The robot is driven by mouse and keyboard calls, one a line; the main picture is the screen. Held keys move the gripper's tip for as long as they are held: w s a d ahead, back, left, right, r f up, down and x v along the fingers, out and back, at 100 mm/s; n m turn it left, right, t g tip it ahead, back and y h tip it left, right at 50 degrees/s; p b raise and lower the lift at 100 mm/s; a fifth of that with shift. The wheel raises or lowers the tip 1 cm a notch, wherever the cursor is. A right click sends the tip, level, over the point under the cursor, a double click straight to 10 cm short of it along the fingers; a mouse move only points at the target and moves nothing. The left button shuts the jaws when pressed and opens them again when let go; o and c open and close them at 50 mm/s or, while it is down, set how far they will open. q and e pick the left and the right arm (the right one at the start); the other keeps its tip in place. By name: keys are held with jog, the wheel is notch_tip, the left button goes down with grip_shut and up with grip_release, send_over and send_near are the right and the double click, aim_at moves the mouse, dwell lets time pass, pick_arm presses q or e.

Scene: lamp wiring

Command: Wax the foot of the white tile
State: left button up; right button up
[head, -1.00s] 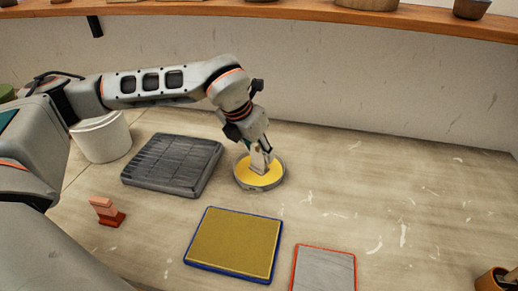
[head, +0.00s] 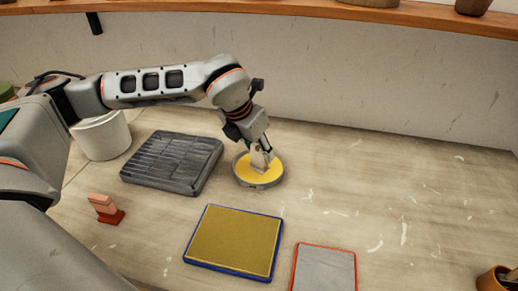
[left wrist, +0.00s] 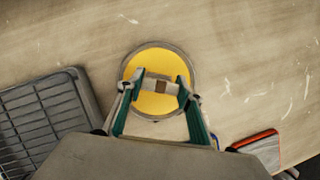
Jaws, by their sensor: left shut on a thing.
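My left gripper (head: 263,153) points down over a round, shallow metal dish of yellow wax (head: 245,179). It is shut on a small white tile (head: 258,161), whose lower end is at the wax; I cannot tell how deep it sits. My right gripper is not in view.
A grey slatted rack (head: 172,162) lies left of the dish. A small pink and red block piece (head: 105,208) stands in front of it. A yellow pad with blue rim (head: 234,242) and a grey red-rimmed pad (head: 324,270) lie in front. A white pot (head: 101,136) stands back left. The right side is mostly clear.

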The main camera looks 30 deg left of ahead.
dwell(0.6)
pick_arm(q)
jog(key=shift+r+p, duration=0.3)
jog(key=shift+r, duration=0.25)
jog(key=shift+r+p, duration=1.35)
jog(key=shift+r, duration=1.15)
